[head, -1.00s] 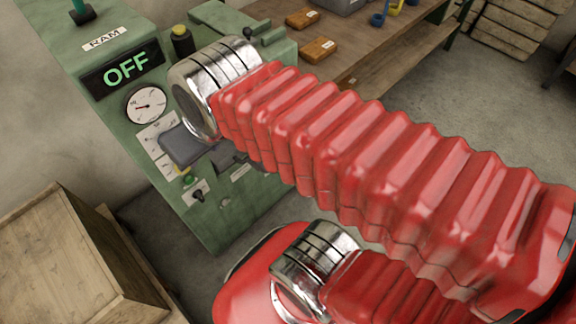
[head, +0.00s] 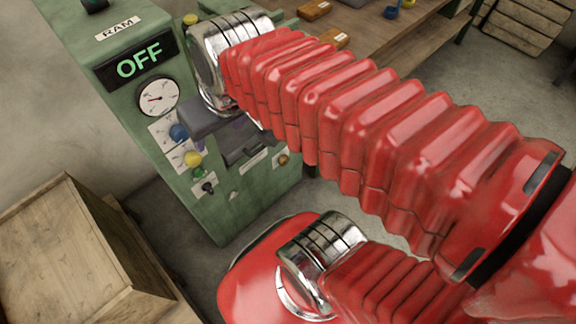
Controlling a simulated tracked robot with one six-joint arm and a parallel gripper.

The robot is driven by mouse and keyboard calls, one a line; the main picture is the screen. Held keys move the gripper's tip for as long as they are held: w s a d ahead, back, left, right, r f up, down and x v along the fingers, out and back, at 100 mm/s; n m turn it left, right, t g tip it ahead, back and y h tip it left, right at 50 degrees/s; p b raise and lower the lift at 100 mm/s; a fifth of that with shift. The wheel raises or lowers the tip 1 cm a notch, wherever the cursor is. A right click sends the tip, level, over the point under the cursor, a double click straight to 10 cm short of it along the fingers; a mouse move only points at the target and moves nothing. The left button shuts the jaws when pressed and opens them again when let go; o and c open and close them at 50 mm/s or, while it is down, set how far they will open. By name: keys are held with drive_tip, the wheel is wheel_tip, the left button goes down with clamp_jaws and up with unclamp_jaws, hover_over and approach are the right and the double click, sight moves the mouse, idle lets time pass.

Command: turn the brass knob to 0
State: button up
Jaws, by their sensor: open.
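A small round brass-coloured knob (head: 283,159) shows low on the green machine, right of its dark ledge. It is too small for its pointer or marks to be read. My gripper (head: 208,122) is a dark grey block below the silver wrist, left of the brass knob and apart from it in the picture. It is open, and nothing shows held in it. The fingertips are hard to make out against the machine.
The green machine has an OFF display (head: 139,66), a round gauge (head: 158,97), a blue knob (head: 179,132), a yellow knob (head: 193,158) and a black switch (head: 208,188). A wooden crate (head: 70,240) stands at lower left, a workbench (head: 375,45) behind.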

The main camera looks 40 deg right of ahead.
drive_tip(key=w+d+f+m+g+y, duration=0.2)
drive_tip(key=w+d+f+m+y, duration=0.3)
drive_tip(key=d+f, duration=0.5)
drive_tip(key=w+d+f+m+g+y, duration=0.25)
drive_tip(key=w+d+f+m, duration=0.35)
drive_tip(key=f, duration=0.8)
drive_tip(key=m+t+h, duration=0.7)
drive_tip(key=m+t, duration=1.1)
drive_tip(key=m, duration=0.5)
approach(286, 162)
drive_tip(key=s, duration=0.5)
drive_tip(key=shift+s+d+f, duration=0.1)
drive_tip(key=shift+s, duration=0.15)
drive_tip(key=shift+w, duration=0.15)
drive_tip(key=shift+w, duration=6.75)
drive_tip(key=shift+c, duration=0.6)
